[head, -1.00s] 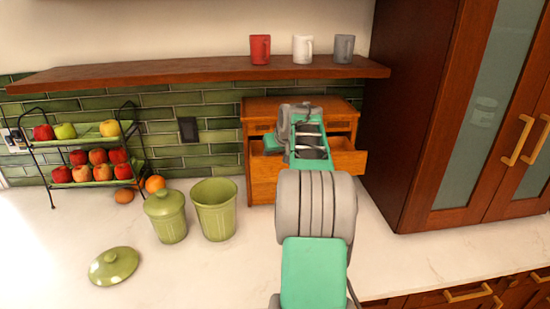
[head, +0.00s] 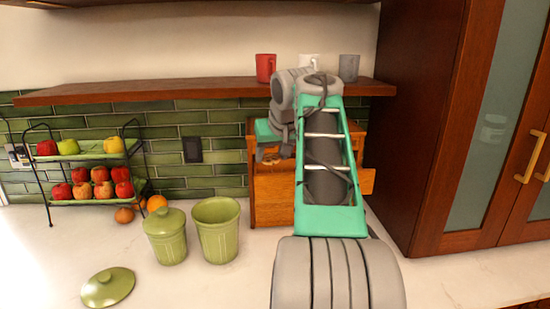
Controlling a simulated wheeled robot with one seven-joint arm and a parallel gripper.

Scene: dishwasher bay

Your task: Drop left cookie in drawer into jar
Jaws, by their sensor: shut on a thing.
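My gripper (head: 268,155) is at the left end of my raised arm, in front of the upper left of the small wooden drawer unit (head: 272,199). It is shut on a small brown cookie (head: 269,159), which is only partly visible. The unit's open drawer (head: 367,181) shows at its right end; my arm hides the inside and any other cookie. An open green jar (head: 217,232) stands on the counter left of the unit, lower than my gripper. Its lid could be the green one (head: 108,288) lying at the front left.
A lidded green jar (head: 166,238) stands left of the open jar. A two-tier fruit rack (head: 90,203) and an orange (head: 156,202) are farther left. A wooden shelf (head: 150,91) with mugs hangs above. A tall cabinet (head: 430,120) closes off the right.

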